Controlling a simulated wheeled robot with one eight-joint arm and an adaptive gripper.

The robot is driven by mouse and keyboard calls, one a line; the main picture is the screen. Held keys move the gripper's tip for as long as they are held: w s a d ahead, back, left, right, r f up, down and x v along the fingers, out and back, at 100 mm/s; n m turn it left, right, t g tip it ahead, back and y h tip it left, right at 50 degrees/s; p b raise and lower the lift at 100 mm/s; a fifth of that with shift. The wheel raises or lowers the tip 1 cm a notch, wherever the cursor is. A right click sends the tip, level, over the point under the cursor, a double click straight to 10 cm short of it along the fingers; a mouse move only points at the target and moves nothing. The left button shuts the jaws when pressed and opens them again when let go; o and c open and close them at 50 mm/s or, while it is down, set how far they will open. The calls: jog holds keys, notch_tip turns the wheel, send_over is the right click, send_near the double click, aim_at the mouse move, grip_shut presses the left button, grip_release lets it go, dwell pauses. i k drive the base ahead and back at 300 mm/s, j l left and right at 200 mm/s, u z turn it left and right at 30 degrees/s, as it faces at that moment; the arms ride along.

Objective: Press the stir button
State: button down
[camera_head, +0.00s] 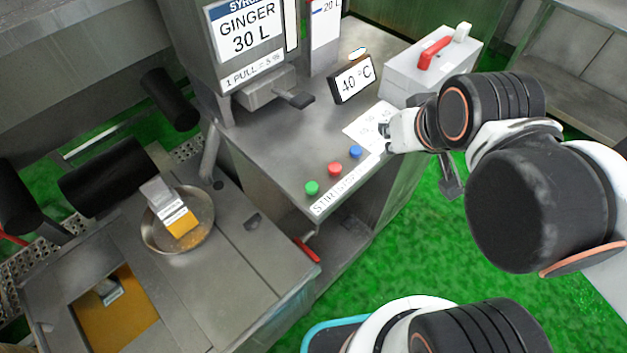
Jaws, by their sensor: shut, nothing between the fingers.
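Three round buttons sit in a slanting row near the front edge of a steel counter: green (312,187), red (335,169) and blue (355,152). A white label strip (334,194) runs along the edge below them. Its left end, by the green button, seems to read STIR; the rest is hard to read. My gripper (385,138) is shut and empty, to the right of the blue button and apart from all three. It is over or beside a white paper sheet, and its height above the counter is hard to tell.
A 40 °C display (352,79), a grey box with a red handle (432,62) and a ginger syrup dispenser (245,40) with a lever stand behind the buttons. A paper sheet (366,127) lies on the counter. At left, a round pan (150,232) holds a carton.

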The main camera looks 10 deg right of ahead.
aim_at(312, 187)
jog(key=u, duration=1.8)
jog(key=k+u, duration=0.1)
jog(key=u, duration=0.35)
jog(key=k+l, duration=0.1)
jog(key=k, duration=0.2)
jog(key=k+l, duration=0.1)
jog(key=k, duration=0.25)
